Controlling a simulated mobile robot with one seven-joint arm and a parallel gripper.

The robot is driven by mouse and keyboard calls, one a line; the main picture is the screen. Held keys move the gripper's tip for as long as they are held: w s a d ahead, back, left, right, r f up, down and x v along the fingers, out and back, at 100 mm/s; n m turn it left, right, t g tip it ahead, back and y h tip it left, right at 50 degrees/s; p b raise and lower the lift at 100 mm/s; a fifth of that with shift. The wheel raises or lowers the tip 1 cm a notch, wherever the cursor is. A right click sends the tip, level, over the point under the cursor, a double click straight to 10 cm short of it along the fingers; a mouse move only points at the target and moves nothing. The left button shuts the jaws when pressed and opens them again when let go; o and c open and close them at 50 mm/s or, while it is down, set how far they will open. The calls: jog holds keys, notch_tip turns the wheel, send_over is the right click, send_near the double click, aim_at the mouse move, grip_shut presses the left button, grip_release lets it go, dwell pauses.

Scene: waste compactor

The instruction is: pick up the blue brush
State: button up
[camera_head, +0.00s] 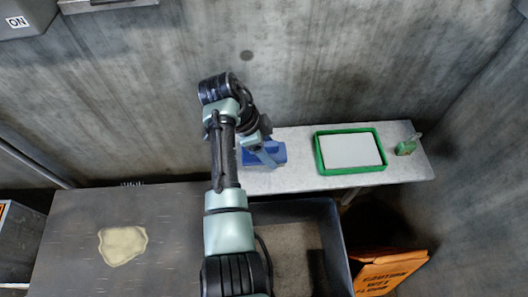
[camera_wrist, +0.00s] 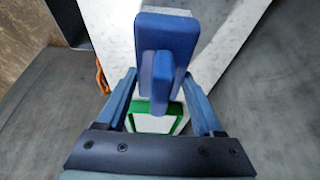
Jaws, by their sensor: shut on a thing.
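The blue brush (camera_wrist: 172,33) is in the wrist view, with a broad blue block, a blue handle toward me and a pale strip at its far edge. My gripper (camera_wrist: 160,80) is shut on the brush, its two blue fingers on either side of the handle. In the head view the brush (camera_head: 274,153) shows at the left end of the pale bench, partly hidden by my gripper (camera_head: 262,153). I cannot tell whether the brush touches the bench.
The pale bench (camera_head: 405,170) stands against the wall. A green tray (camera_head: 320,163) with a white inside is on it, with a small green bottle (camera_head: 406,147) to its right. A dark bin (camera_head: 335,235), an orange caution sign (camera_head: 385,275) and a dark table (camera_head: 75,235) are nearer.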

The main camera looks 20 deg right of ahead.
jog(key=shift+c, duration=1.1)
notch_tip(320, 180, up, 10)
jog(key=shift+r+p, duration=0.1)
jog(key=shift+p, duration=0.8)
